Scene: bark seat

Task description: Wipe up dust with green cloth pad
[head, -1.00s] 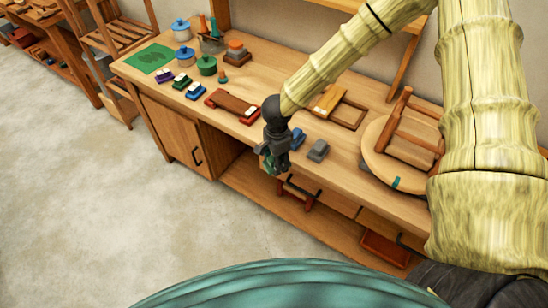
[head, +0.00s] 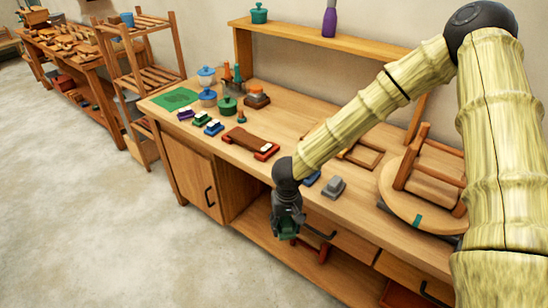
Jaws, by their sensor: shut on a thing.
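My gripper (head: 289,222) hangs in front of the workbench's front edge, near the drawers. It is shut on a small dark green thing (head: 288,229), probably the green cloth pad; the fingers hide much of it. A green mat (head: 165,104) lies flat at the left end of the bench top, far from my gripper. A darker patch (head: 180,96) shows on the mat; I cannot tell whether it is dust.
The workbench (head: 300,127) carries several pots, a brown-and-red tool (head: 250,143), a grey block (head: 334,187) and an upturned stool (head: 408,203) at the right. A raised shelf (head: 330,40) stands at the back. The floor (head: 80,200) at left is clear.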

